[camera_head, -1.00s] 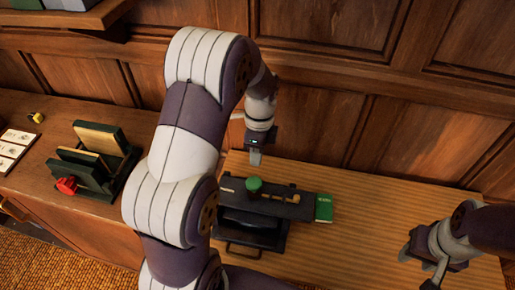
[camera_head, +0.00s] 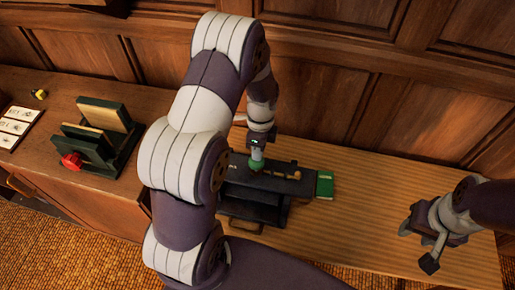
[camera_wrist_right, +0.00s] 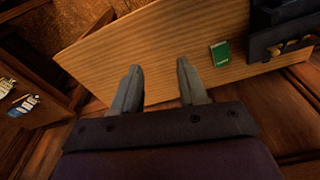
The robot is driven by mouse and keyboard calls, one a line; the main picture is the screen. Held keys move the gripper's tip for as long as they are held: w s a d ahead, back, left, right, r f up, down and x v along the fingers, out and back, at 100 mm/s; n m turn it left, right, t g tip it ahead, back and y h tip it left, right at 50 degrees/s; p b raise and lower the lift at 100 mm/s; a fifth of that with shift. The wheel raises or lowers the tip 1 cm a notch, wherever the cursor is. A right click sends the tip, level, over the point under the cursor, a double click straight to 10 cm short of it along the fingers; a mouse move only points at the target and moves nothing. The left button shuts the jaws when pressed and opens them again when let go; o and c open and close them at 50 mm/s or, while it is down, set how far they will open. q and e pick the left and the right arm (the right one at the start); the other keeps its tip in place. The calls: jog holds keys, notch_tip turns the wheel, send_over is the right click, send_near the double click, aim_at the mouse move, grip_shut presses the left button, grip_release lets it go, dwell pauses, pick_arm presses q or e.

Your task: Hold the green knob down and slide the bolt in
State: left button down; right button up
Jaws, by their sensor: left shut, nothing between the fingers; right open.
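The dark bolt mechanism (camera_head: 240,185) sits on the light wooden top, with a green knob (camera_head: 255,165) on its upper face. A brass-coloured piece (camera_head: 294,176), apparently the bolt, lies along the face to the right of the knob. My left gripper (camera_head: 257,153) is shut and empty, its tips right at the top of the knob; I cannot tell whether it presses. My right gripper (camera_head: 417,246) is open and empty over the right part of the top. In the right wrist view its fingers (camera_wrist_right: 158,68) are apart, and the mechanism (camera_wrist_right: 268,18) shows at upper right, partly cut off.
A green block or card (camera_head: 325,184) lies at the mechanism's right end. A dark green rack with a red knob (camera_head: 72,161) stands on the left cabinet, beside white cards (camera_head: 14,127). Panelled wall is behind.

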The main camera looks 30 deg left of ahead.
jog(key=shift+s+f, duration=0.2)
jog(key=shift+f, duration=0.1)
grip_shut()
jog(key=w+d+f+n+t+h, duration=0.1)
jog(key=w+d+f+n, duration=0.15)
jog(key=w+f, duration=0.75)
jog(key=w+a+f+n+t+y, duration=0.1)
jog(key=w+a+y, duration=0.15)
jog(key=w, duration=0.35)
jog(key=w+a+n+t+y, duration=0.1)
jog(key=w+a+t, duration=0.1)
jog(key=w+a, duration=0.3)
jog(key=a+f+g+y, duration=0.2)
jog(key=a+y, duration=0.3)
jog(key=a, duration=0.2)
jog(key=s+a+r+m+g+y, duration=0.1)
jog(key=s+a+r+m+g, duration=0.1)
jog(key=s+g, duration=0.3)
jog(key=shift+s+a+r+g+y, duration=0.15)
jog(key=shift+r+g+y, duration=0.2)
jog(key=shift+r, duration=0.15)
